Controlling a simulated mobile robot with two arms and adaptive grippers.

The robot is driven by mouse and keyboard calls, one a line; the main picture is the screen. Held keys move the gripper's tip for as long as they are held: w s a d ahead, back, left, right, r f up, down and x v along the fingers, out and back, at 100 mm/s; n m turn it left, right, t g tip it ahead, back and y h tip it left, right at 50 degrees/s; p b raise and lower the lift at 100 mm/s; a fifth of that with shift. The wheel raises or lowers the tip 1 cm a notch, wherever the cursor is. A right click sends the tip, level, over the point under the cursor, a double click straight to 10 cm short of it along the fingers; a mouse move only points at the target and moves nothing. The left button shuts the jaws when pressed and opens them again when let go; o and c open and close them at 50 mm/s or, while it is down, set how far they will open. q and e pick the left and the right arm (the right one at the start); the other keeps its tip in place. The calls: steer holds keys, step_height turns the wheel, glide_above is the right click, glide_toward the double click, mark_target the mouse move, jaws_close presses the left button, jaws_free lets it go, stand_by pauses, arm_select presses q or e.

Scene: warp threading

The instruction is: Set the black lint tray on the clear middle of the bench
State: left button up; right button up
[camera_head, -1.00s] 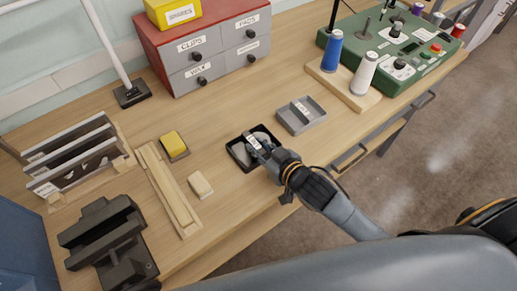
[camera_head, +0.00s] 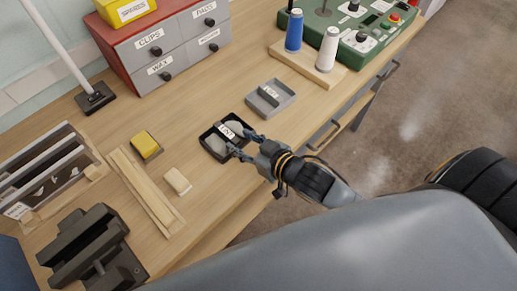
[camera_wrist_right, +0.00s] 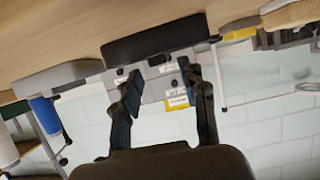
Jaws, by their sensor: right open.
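The black lint tray (camera_head: 203,142) sits flat on the wooden bench (camera_head: 200,205), holding grey lint with a label across it. It is left of a small grey tray and right of a yellow sponge. My right gripper (camera_head: 241,143) is open at the tray's right, near side, its two fingers spread and holding nothing. In the right wrist view the open fingers (camera_wrist_right: 157,77) point at the black tray (camera_wrist_right: 156,42), with a gap between them and it. My left gripper is not in view.
A grey tray (camera_head: 270,97) stands close by on the right. A yellow sponge (camera_head: 146,144), a pale block (camera_head: 177,181) and a wooden strip (camera_head: 146,192) lie to the left. Drawers (camera_head: 165,52) stand behind, thread spools (camera_head: 326,49) back right. Bench between drawers and tray is bare.

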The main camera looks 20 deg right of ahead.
steer(key=v, duration=0.7)
steer(key=shift+b, duration=0.35)
